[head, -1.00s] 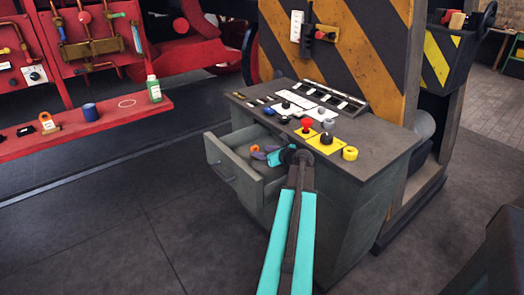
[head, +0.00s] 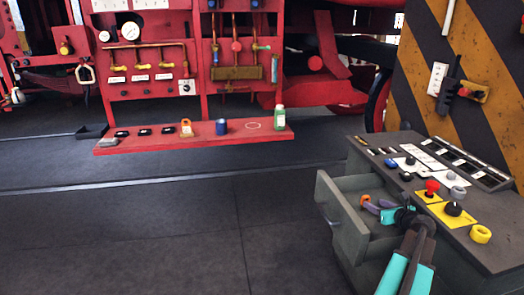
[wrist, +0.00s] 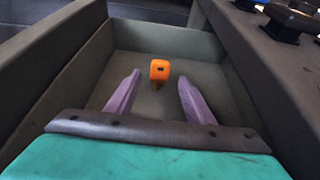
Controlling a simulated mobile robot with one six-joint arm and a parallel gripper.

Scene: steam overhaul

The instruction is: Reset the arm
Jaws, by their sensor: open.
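My gripper (head: 376,208) is at the open drawer (head: 335,220) of the grey cabinet. In the wrist view its two purple fingers (wrist: 152,95) stand apart, with nothing between their tips. An orange object (wrist: 159,70) lies on the drawer floor just beyond the fingertips, apart from them. The head view also shows this orange object (head: 365,201) left of the gripper. My teal arm reaches in from the lower right of the head view.
The cabinet top (head: 490,240) holds a red button (head: 432,187), black knobs and a yellow ring (head: 480,234). A red shelf (head: 180,140) at the back carries a green bottle (head: 280,118), a blue cylinder (head: 221,127) and an orange-tagged item (head: 186,127). Open floor lies left of the drawer.

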